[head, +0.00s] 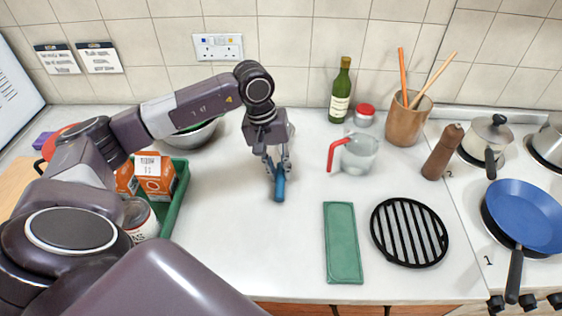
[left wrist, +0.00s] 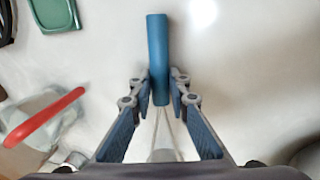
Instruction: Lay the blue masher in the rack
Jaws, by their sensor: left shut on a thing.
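The blue masher (head: 279,189) has a thick blue handle, which points toward the front of the counter. My left gripper (head: 277,165) is shut on it near the middle of the counter. In the left wrist view the handle (left wrist: 158,50) sticks out beyond the fingertips (left wrist: 161,95), and thin metal rods run back between the fingers. The masher's head is mostly hidden by the gripper. I cannot tell how far the masher is above the counter. A round black rack (head: 374,234) with parallel bars lies flat at the front right, empty. My right gripper is not in view.
A green mat (head: 343,243) lies left of the rack. A measuring jug (head: 359,153) with a red handle, a pepper mill (head: 442,152) and a utensil pot (head: 407,120) stand behind. A blue pan (head: 525,213) is at right. A green crate (head: 178,200) with boxes is at left.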

